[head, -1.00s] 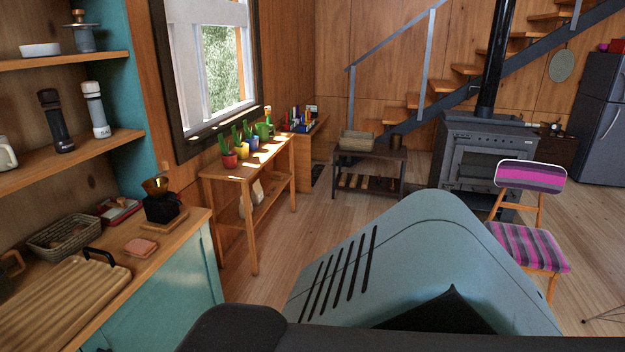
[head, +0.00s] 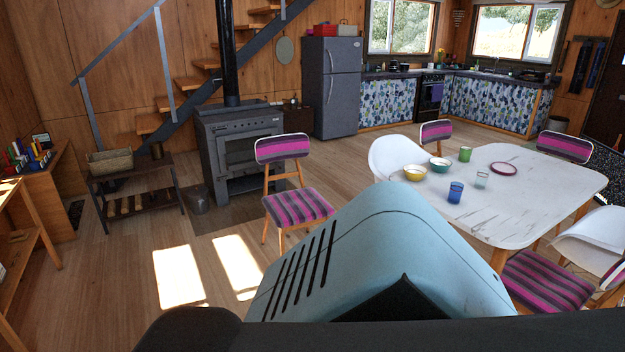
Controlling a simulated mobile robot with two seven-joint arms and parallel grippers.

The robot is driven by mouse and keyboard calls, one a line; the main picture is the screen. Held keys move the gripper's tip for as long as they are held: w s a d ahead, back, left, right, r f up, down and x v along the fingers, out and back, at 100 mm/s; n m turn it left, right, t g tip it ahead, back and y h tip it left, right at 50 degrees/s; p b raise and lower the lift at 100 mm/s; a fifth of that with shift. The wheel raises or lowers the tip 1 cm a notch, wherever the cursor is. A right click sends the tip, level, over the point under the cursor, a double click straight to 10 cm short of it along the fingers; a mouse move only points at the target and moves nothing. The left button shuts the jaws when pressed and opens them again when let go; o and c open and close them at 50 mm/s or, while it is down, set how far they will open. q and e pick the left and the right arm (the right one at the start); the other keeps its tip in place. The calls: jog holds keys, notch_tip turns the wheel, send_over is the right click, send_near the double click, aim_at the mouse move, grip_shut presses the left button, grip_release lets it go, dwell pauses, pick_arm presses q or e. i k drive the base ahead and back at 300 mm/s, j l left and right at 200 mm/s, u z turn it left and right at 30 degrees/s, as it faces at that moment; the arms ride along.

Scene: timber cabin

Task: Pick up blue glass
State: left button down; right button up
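The blue glass (head: 455,192) stands upright on the white dining table (head: 520,215), to the right of the picture's middle. A clear greenish glass (head: 481,179) stands just behind it to the right. Neither of my grippers shows in the head view. Nothing covers the blue glass.
Bowls (head: 415,172), a green cup (head: 465,154) and a dark pink plate (head: 503,168) also stand on the table. Striped chairs (head: 298,205) and white chairs (head: 393,155) surround it. A stove (head: 240,150) stands behind. Floor (head: 120,270) at left is clear.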

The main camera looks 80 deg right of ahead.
aim_at(456, 189)
jog(key=z, duration=3.55)
jog(key=i+z, duration=0.1)
jog(key=i, duration=0.5)
jog(key=i+j, duration=0.2)
jog(key=i, duration=0.35)
jog(key=i+j+z, duration=0.15)
jog(key=i, duration=0.45)
jog(key=i+j+z, duration=0.1)
jog(key=i, duration=0.5)
